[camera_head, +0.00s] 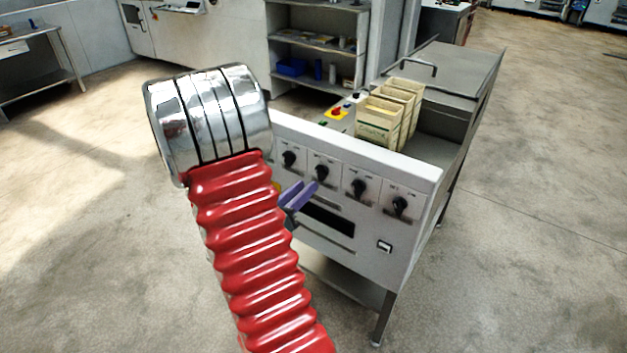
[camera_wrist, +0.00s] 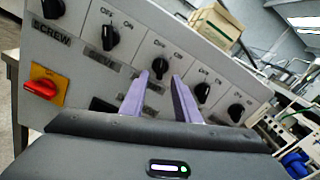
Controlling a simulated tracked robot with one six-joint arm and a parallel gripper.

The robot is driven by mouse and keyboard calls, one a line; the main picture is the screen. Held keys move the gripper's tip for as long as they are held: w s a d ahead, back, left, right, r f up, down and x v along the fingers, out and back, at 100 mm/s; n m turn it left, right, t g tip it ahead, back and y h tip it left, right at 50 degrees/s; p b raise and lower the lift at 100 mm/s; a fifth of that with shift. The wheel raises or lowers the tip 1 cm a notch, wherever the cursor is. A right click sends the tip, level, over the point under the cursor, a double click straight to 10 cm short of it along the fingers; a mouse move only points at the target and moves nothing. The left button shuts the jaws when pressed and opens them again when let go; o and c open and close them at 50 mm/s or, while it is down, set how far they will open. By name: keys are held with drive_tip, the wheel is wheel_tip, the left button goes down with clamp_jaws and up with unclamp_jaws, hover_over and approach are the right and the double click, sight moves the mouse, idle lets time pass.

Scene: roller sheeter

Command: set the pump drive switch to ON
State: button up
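A row of black rotary switches runs along the machine's white front panel. One switch (camera_head: 321,172) is just above my gripper's fingertips in the head view; it appears to be the switch (camera_wrist: 160,67) between the fingers in the wrist view. Each switch has small position marks above it, and the labels below are mostly unreadable, so I cannot tell which is the pump drive. My gripper (camera_head: 313,186) has two purple fingers, which also show in the wrist view (camera_wrist: 160,76). They are apart with nothing visibly held. Contact with the switch cannot be told.
Other switches stand left (camera_wrist: 109,37) and right (camera_wrist: 202,92) of the fingers. A red handle on a yellow plate (camera_wrist: 42,88) is at the panel's left. Cream bins (camera_head: 383,115) and a red button on yellow (camera_head: 337,112) are on top of the machine. Floor in front is clear.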

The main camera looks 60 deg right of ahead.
sight(318, 176)
drive_tip(key=shift+s+d, duration=0.2)
drive_tip(key=shift+d, duration=1.15)
drive_tip(key=shift+s+d, duration=0.2)
drive_tip(key=shift+d, duration=1.15)
clamp_jaws()
drive_tip(key=shift+a, duration=0.1)
